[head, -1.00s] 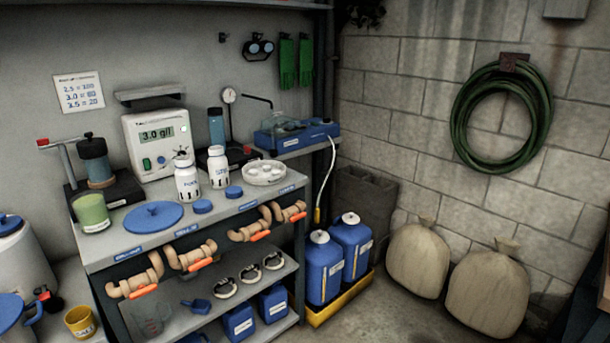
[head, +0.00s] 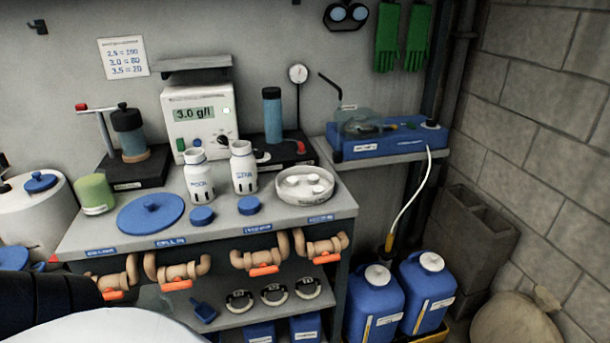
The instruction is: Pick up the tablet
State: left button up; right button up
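Several round white tablets (head: 304,181) lie in a pale round dish (head: 305,198) at the right end of the grey bench top. No gripper shows in the head view. A black and white part of my own arm fills the bottom left corner, with its gripper out of sight. Nothing touches the dish.
Two white bottles (head: 199,183) (head: 243,170) stand left of the dish, with blue caps (head: 202,217) (head: 249,205) near them. A blue lid (head: 150,213) lies further left. The meter (head: 200,118) stands behind. Valves with orange handles (head: 264,270) hang along the front edge.

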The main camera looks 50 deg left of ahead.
aim_at(318, 189)
jog(key=u, duration=0.95)
jog(key=i, duration=0.85)
jog(key=u, duration=1)
